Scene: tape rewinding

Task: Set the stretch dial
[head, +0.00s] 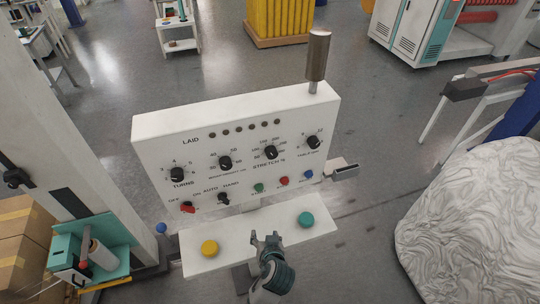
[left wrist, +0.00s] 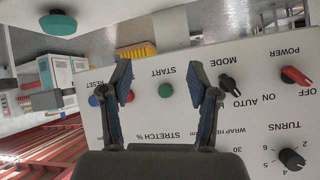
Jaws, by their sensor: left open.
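The stretch dial (head: 270,152) is a black knob in the upper row of a white control panel (head: 150,125), under the printed scale and above the "STRETCH %" label. My left gripper (head: 266,238) is open and empty in front of the panel's lower shelf, below the dial and apart from it. In the left wrist view the panel appears upside down, and the open fingers (left wrist: 161,82) frame the green START button (left wrist: 165,90). The STRETCH % lettering shows there, but the dial itself does not. My right gripper is not in view.
Other knobs are the turns dial (head: 177,174), wrap dial (head: 225,162) and table dial (head: 313,142). A red power switch (head: 187,207) is at lower left. The shelf bears a yellow button (head: 209,248) and a teal button (head: 305,219). A wrapped bundle (head: 470,225) stands right.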

